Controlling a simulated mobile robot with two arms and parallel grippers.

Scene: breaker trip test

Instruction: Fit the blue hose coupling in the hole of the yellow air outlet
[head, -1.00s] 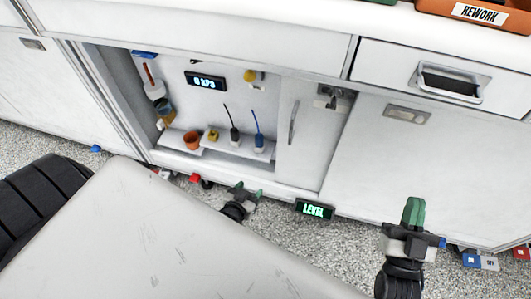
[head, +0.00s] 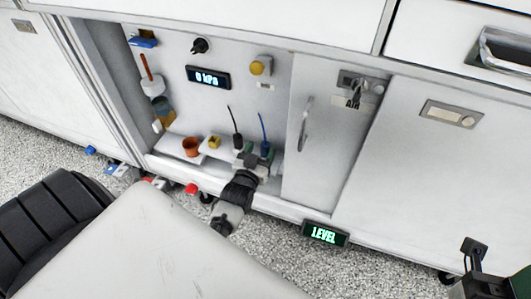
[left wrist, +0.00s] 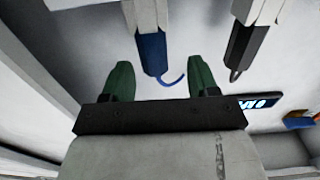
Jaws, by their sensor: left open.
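The blue hose coupling (head: 265,148) stands upright at the right end of the low shelf in the open cabinet bay, its thin blue hose rising from it. My left gripper (head: 252,161) is just in front of it, open. In the left wrist view the blue coupling (left wrist: 153,53) lies between the two open green fingers (left wrist: 160,82), with no clear contact; its hose curls past them. The yellow air outlet (head: 260,66) is on the bay's back wall, above the couplings; its hole cannot be made out. My right gripper shows only partly at the bottom right corner, its fingertips unclear.
A black coupling (head: 237,141) stands close left of the blue one; it also shows in the wrist view (left wrist: 246,47). A door (head: 318,130) bounds the bay at right. A display (head: 208,77) reads 0 kPa.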

